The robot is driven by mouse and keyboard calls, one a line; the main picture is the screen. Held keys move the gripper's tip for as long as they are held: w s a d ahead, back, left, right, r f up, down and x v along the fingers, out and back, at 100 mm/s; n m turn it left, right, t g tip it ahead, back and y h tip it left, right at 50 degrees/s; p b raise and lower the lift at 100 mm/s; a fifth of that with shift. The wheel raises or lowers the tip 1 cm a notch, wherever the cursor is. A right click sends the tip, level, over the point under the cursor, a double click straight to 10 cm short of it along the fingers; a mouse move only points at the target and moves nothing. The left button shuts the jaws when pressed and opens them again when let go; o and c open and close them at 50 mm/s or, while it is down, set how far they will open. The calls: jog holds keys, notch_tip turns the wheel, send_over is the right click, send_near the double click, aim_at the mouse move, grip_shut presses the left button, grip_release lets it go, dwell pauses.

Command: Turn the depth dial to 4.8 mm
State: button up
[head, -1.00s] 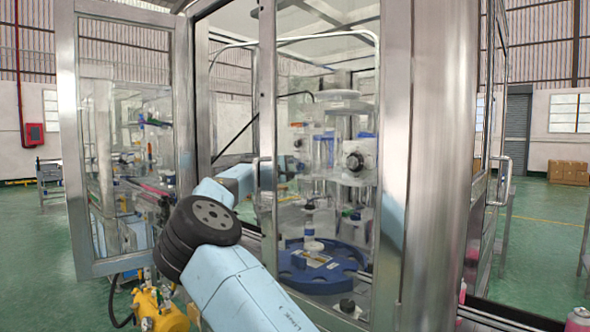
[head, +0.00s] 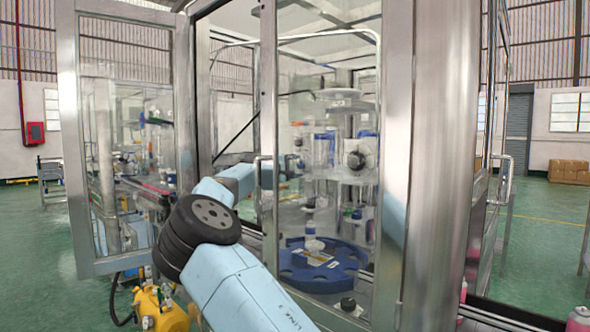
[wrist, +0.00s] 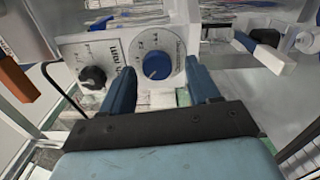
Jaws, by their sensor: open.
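The depth dial is a blue knob (wrist: 157,66) on a white panel (wrist: 112,48) with a printed scale around it, seen in the wrist view. My gripper (wrist: 163,88) is open, with one blue finger on each side below the knob. The fingertips reach near the knob's level, and I cannot tell whether they touch it. The exact dial reading is too small to read.
Inside the cabinet is a blue rotary table (head: 345,272). The open cabinet door (head: 70,150) stands left of my arm.

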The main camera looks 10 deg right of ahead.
jog(key=v, duration=1.3)
jog(key=shift+a, duration=0.3)
jog(key=shift+s+d+f, duration=0.15)
